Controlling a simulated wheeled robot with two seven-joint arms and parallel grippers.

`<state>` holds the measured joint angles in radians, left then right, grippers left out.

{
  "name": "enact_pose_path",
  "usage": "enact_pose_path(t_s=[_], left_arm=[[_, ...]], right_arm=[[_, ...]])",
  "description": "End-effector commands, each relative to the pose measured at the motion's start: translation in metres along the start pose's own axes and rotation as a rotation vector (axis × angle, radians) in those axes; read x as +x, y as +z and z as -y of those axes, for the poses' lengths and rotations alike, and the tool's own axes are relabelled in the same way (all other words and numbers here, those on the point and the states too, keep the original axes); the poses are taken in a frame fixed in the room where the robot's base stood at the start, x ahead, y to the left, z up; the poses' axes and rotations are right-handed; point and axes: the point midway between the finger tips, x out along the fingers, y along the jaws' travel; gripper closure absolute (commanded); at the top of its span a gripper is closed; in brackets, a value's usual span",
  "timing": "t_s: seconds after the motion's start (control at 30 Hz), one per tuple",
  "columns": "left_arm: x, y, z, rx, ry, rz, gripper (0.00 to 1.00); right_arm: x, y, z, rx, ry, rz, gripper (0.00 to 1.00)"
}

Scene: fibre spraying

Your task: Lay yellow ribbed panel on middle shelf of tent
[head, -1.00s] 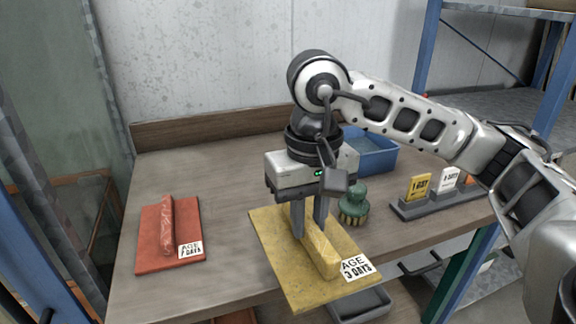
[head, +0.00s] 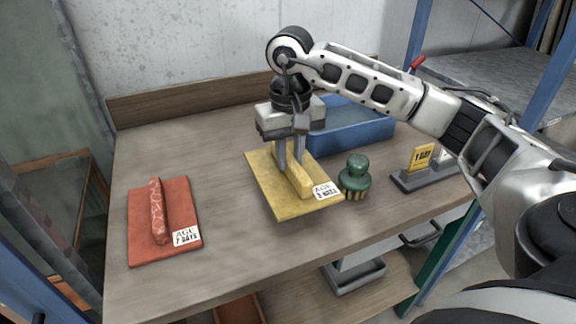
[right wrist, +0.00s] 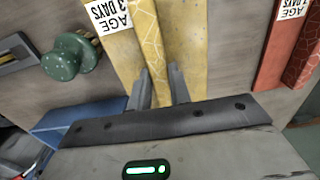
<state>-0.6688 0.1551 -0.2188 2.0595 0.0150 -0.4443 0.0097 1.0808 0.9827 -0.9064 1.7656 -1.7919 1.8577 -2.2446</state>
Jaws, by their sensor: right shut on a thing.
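The yellow ribbed panel (head: 281,200) is a flat yellow plate with a raised rib and a label reading "AGE 3 DAYS". It is over the wooden table near the middle of the head view; I cannot tell whether it touches the table top. My right gripper (head: 290,165) points down and is shut on the panel's rib. The right wrist view shows the fingers (right wrist: 160,92) on either side of the rib, with the panel (right wrist: 122,58) beneath. My left gripper is not in view. A glass-walled frame (head: 62,190), possibly the tent, stands at the left; its middle shelf is not clearly seen.
A red ribbed panel (head: 139,240) labelled "AGE 7 DAYS" lies on the table (head: 225,255) at the left. A green-knobbed brush (head: 355,178) stands close to the yellow panel's right edge. A blue tub (head: 350,135) and a card holder (head: 424,177) are further right.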

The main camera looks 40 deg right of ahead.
Motion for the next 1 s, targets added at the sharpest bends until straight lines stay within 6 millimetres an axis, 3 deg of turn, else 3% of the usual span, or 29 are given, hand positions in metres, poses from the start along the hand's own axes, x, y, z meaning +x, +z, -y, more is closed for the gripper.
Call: enact_pose_path(t_s=[0.37,0.6,0.97,1.0], left_arm=[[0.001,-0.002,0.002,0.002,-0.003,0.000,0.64],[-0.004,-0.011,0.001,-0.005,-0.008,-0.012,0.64],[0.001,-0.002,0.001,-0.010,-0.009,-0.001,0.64],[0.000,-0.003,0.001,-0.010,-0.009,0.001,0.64]], right_arm=[[0.023,-0.021,-0.004,0.002,-0.001,-0.003,1.00],[0.051,-0.020,-0.004,0.000,-0.002,-0.003,1.00],[0.057,-0.020,-0.004,0.000,-0.002,-0.005,1.00],[0.057,-0.019,-0.004,0.000,0.000,-0.001,0.72]])
